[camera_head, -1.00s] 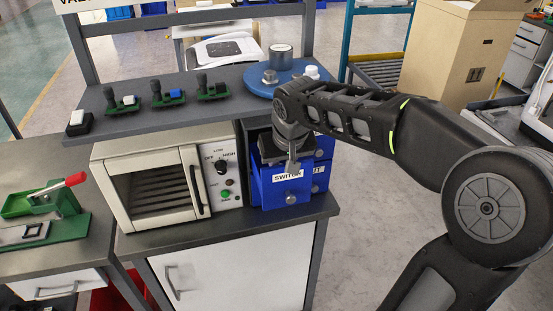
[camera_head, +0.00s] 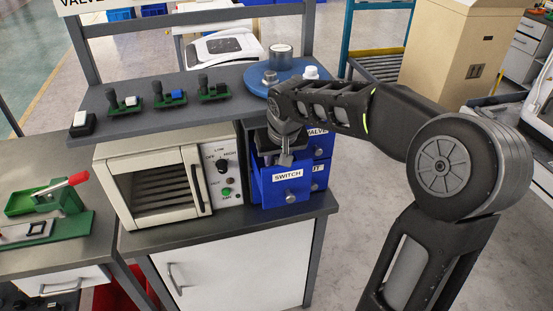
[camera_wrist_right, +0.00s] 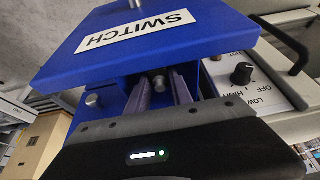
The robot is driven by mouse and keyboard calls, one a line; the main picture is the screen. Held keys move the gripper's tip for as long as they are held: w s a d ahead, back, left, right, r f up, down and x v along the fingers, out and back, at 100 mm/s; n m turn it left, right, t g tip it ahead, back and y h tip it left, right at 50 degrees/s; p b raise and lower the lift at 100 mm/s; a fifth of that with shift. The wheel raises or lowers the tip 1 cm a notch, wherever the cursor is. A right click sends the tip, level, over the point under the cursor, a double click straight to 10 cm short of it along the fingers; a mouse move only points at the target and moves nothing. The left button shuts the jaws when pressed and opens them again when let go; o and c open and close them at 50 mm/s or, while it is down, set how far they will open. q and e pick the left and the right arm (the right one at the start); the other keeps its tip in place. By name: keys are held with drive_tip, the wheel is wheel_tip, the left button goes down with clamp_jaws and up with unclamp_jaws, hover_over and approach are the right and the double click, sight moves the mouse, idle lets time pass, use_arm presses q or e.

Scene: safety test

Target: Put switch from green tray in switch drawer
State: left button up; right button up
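The blue switch drawer (camera_head: 267,190), labelled SWITCH, is pulled partly out beside the oven; its front also shows large in the wrist view (camera_wrist_right: 190,50). My right gripper (camera_head: 286,160) points down at its top, just behind the front panel. In the wrist view its two fingers (camera_wrist_right: 160,95) stand apart, with a grey knob visible between them and no switch seen. A green tray-like fixture (camera_head: 22,203) with a red-handled lever is on the left bench. I cannot make out a loose switch; the drawer's inside is hidden. My left gripper is not in view.
The oven (camera_head: 150,190) stands close left of the drawer. The shelf (camera_head: 140,122) above holds several small lever fixtures (camera_head: 165,98) and a blue round base (camera_head: 255,80). Other blue drawers, one labelled VALVE (camera_head: 318,133), are close behind on the right.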

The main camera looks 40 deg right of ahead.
drive_tip(key=o, duration=0.4)
drive_tip(key=shift+c, duration=0.2)
drive_tip(key=shift+r, duration=0.2)
drive_tip(key=shift+s+r, duration=0.15)
drive_tip(key=shift+r, duration=0.35)
drive_tip(key=v, duration=1.1)
drive_tip(key=shift+b, duration=0.45)
